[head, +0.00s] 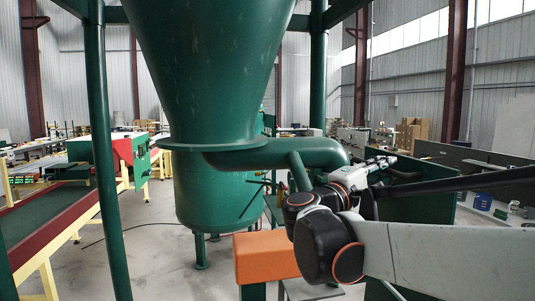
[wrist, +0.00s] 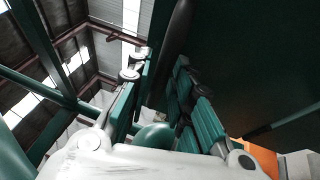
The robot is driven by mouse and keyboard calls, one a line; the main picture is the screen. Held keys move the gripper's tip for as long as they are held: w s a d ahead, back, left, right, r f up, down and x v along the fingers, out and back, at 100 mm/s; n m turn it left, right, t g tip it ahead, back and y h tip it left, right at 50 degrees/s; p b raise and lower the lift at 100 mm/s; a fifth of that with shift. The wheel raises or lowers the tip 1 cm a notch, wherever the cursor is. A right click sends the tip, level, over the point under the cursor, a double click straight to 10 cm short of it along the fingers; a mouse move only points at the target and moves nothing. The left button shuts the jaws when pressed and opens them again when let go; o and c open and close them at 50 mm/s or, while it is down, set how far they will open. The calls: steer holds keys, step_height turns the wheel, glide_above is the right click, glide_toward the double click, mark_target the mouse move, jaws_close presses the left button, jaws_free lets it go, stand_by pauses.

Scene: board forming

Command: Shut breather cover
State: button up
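I cannot pick out the breather cover for certain in either view. A large green hopper (head: 215,70) stands in the middle of the head view, with a thick green pipe (head: 300,153) bending out to its right. My gripper is small and partly hidden behind my own arm links in the head view, right of the pipe's end. In the wrist view my gripper (wrist: 160,78) has its green-padded fingers apart, with no held object visible between them. A dark green surface (wrist: 255,60) fills the upper right of the wrist view, close beside the right finger.
Green posts (head: 101,150) frame the hopper. A conveyor (head: 45,220) runs along the left. Low dark panels (head: 470,158) stand at the right. Open floor shows left of the hopper.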

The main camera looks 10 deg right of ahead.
steer(key=shift+d+r, duration=0.1)
steer(key=shift+d, duration=0.15)
steer(key=shift+w, duration=0.1)
jaws_close()
